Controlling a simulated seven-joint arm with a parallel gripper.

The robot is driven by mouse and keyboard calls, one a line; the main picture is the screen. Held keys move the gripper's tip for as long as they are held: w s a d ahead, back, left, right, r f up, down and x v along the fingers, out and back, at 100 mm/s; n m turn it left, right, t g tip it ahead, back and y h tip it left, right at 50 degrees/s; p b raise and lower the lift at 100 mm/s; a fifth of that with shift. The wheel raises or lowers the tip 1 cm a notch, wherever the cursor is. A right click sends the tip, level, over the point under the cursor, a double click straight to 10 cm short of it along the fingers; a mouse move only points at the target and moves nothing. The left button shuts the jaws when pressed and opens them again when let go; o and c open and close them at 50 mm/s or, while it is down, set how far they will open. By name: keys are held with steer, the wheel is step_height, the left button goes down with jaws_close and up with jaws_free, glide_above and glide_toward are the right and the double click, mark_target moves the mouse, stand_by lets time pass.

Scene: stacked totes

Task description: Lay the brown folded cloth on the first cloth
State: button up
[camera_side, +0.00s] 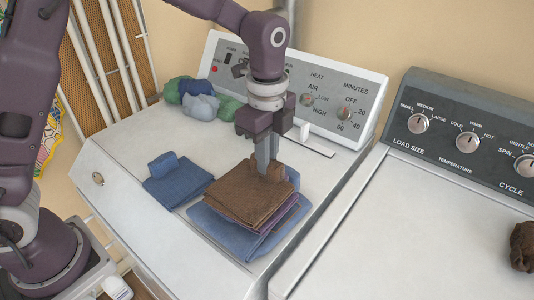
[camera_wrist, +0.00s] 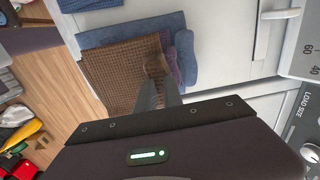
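The brown folded cloth (camera_side: 250,195) lies flat on top of a stack, over a thin purple cloth (camera_side: 274,222) and a wider blue folded cloth (camera_side: 228,237). In the wrist view the brown cloth (camera_wrist: 115,72) covers most of the blue cloth (camera_wrist: 120,33), and a purple edge (camera_wrist: 171,60) shows at its right. My gripper (camera_side: 267,170) points down at the raised tab at the back of the brown cloth. In the wrist view its fingers (camera_wrist: 158,75) stand close on both sides of that tab and appear shut on it. The fingertips are partly hidden.
Another blue folded cloth (camera_side: 177,182) lies to the left on the white machine top (camera_side: 140,225). Rolled green and blue-grey cloths (camera_side: 200,103) lie at the back left. The control panel (camera_side: 335,95) rises behind. A second machine (camera_side: 440,230) stands right, with a dark brown bundle (camera_side: 522,246).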

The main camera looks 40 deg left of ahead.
steer(key=o, duration=0.4)
steer(key=shift+r, duration=0.1)
step_height(320, 180, up, 13)
steer(key=s+a+r+n+t, duration=0.2)
steer(key=s+a+r+n, duration=0.25)
steer(key=s+n, duration=0.2)
steer(key=s+a+f+n+t, duration=0.1)
steer(key=s+a+f+n, duration=0.2)
steer(key=s+n, duration=0.2)
steer(key=s+a+f+n+t, duration=0.2)
steer(key=s+n, duration=0.4)
steer(key=s, duration=0.5)
steer(key=shift+s+a+f+t, duration=0.35)
steer(key=shift+a+f, duration=0.25)
steer(key=shift+a, duration=0.3)
steer(key=shift+n, duration=0.25)
